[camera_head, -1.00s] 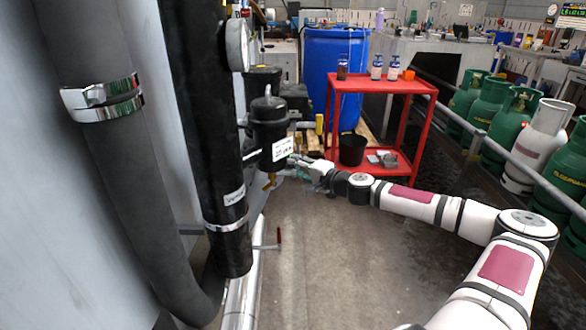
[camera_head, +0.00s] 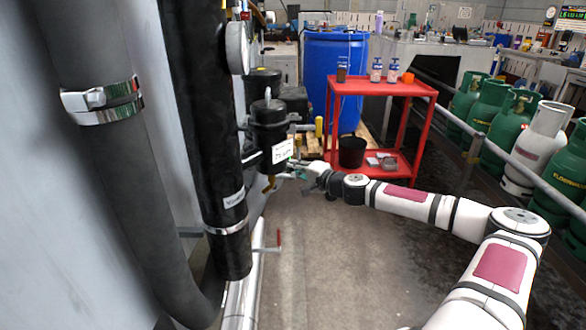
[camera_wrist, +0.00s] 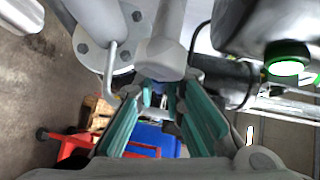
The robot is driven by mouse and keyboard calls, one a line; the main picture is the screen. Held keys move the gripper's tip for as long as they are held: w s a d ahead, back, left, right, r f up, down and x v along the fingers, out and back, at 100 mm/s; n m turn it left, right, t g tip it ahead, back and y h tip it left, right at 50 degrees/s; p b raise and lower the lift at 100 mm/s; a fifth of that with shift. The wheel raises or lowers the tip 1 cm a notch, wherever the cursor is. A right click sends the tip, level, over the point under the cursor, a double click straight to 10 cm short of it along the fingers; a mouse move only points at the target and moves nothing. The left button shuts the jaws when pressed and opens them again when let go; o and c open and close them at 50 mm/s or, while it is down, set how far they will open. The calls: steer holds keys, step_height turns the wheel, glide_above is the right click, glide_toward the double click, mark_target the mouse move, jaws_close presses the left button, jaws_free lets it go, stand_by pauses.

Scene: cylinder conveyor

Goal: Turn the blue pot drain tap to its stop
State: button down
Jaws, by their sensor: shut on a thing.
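The pot (camera_head: 270,128) is a black cylinder with a white label, beside the thick black pipe in the head view; it looks black, not blue. Under it hangs a small brass-coloured drain fitting (camera_head: 269,184). My gripper (camera_head: 291,175) is at the fitting's right side, low under the pot. In the wrist view my gripper (camera_wrist: 172,92) has its two teal fingers closed around a small part with some blue (camera_wrist: 159,87), which seems to be the tap's handle. The fingers hide most of it, and its angle cannot be told.
Black pipes (camera_head: 205,130) stand at left; a red-handled valve (camera_head: 280,240) sits low beside them. A red trolley (camera_head: 383,86) with bottles and a blue barrel (camera_head: 335,60) stand behind. Green gas cylinders (camera_head: 485,100) line the right. The floor in front is clear.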

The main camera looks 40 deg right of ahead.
steer(key=shift+g+p, duration=0.3)
steer(key=shift+p, duration=0.35)
steer(key=shift+s+f+m+g+p, duration=0.15)
steer(key=shift+m+g+p, duration=0.4)
steer(key=shift+p, duration=0.55)
steer(key=f+m+g+p, duration=0.1)
steer(key=p, duration=0.2)
steer(key=shift+a+g+y+p, duration=0.1)
steer(key=shift+g+y+p, duration=0.2)
steer(key=shift+g, duration=0.05)
steer(key=shift+s+a+f+m+g+y+b, duration=0.5)
steer(key=shift+m+g+y, duration=0.45)
steer(key=shift+g, duration=0.6)
steer(key=shift+s+a+f+m+g+y+b, duration=0.3)
steer(key=shift+s+f+m+g+y, duration=0.4)
steer(key=shift+m+g, duration=0.65)
steer(key=shift+s+a+f+m+g+y+b, duration=0.45)
steer(key=shift+s+m+g+y, duration=0.3)
steer(key=shift+g, duration=1.05)
steer(key=shift+a+f, duration=0.1)
steer(key=c, duration=1.7)
jaws_free()
steer(key=shift+o, duration=0.2)
